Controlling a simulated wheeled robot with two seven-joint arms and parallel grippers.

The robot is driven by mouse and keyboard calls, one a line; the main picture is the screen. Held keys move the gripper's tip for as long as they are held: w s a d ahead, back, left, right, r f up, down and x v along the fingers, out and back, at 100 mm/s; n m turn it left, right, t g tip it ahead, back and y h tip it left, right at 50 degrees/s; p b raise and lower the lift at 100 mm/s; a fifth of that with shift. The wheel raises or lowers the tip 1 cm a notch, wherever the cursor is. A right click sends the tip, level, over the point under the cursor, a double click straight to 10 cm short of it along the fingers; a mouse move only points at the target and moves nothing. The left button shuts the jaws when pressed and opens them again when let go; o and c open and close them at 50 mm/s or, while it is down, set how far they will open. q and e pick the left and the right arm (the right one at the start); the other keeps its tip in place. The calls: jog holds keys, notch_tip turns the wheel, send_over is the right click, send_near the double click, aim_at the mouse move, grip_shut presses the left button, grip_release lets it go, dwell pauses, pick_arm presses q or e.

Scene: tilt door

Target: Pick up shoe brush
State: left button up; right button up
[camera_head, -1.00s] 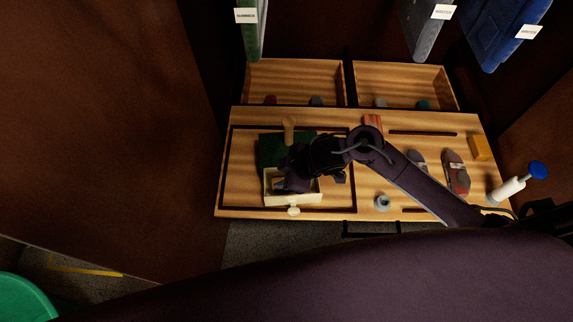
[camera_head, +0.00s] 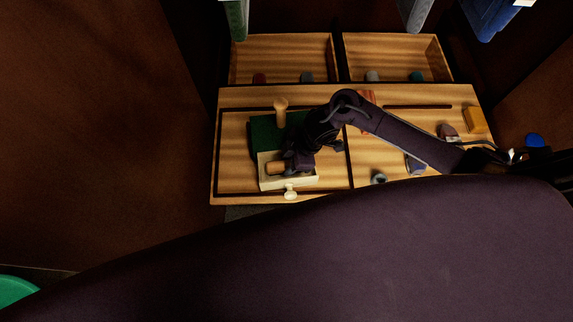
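A small cream open box (camera_head: 272,184) with a round cream knob (camera_head: 290,193) stands at the front of the left part of the wooden shelf. A brown wooden piece (camera_head: 275,168), possibly the shoe brush, shows in the box at its left side. My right gripper (camera_head: 300,161), dark and in shadow, reaches down over the box, right beside the brown piece. The gripper hides part of the box and of what lies in it. I cannot tell whether its fingers are apart or touch the brown piece. My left gripper is not in view.
A wooden peg (camera_head: 281,112) stands by a dark green panel (camera_head: 262,136) behind the box. A yellow block (camera_head: 475,121), dark shoes (camera_head: 447,131) and a small grey ring-shaped item (camera_head: 379,178) are to the right. Clothes hang above. Brown side walls flank the shelf.

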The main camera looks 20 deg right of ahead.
dwell(0.4)
jog(key=shift+f, duration=0.2)
dwell(0.3)
jog(key=c, duration=0.6)
